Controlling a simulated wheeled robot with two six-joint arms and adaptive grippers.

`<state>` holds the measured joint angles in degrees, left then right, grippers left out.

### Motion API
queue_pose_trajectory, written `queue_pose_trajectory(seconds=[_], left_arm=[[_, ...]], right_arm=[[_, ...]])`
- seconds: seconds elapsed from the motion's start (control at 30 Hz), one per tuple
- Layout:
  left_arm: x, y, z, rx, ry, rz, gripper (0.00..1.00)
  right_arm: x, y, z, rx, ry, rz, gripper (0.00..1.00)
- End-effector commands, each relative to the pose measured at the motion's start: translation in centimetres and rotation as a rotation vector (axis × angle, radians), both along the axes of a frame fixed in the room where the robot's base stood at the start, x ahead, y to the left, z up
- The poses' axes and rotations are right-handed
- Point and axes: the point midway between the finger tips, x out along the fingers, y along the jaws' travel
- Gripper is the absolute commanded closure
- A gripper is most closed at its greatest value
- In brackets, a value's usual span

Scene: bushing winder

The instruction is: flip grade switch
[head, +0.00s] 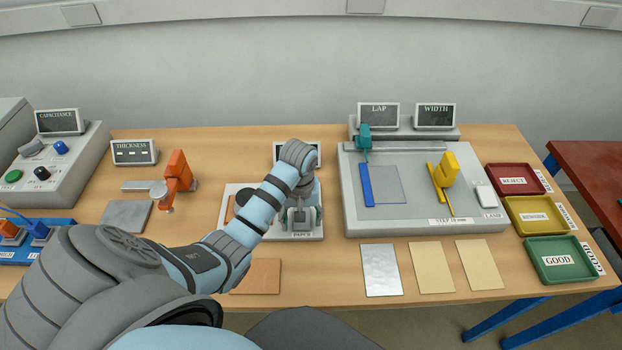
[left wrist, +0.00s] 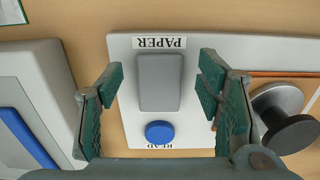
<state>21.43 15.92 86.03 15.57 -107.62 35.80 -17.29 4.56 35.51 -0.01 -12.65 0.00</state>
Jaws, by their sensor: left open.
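A white base plate (left wrist: 120,95) labelled PAPER lies on the table and carries a grey rectangular block (left wrist: 158,82), which may be the grade switch. A round blue button (left wrist: 159,131) beside a READ label sits on the same plate. My left gripper (left wrist: 160,85) is open, with its green fingers on either side of the grey block and apart from it in the picture. In the head view the left gripper (head: 300,217) points down over the plate's right part, and my arm hides much of it. My right gripper is not in view.
A dark round knob (left wrist: 285,115) stands beside the left gripper's finger. A large grey panel (head: 420,210) with blue and yellow parts lies to the right. Sheets (head: 381,270) lie in front of it. Red, yellow and green trays (head: 558,275) stand far right.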

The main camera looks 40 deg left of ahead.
Motion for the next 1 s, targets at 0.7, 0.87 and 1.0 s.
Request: queue_pose_trajectory(seconds=[0.7, 0.87, 1.0], left_arm=[[-0.2, 0.2, -1.4, 0.001, -0.001, 0.005, 0.74], [-0.2, 0.2, -1.4, -0.001, 0.002, 0.005, 0.88], [0.1, 0.5, -1.2, -0.045, 0.064, 0.008, 0.88]], right_arm=[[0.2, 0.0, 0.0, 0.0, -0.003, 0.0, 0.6], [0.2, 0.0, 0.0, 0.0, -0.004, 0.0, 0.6], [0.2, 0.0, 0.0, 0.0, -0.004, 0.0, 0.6]])
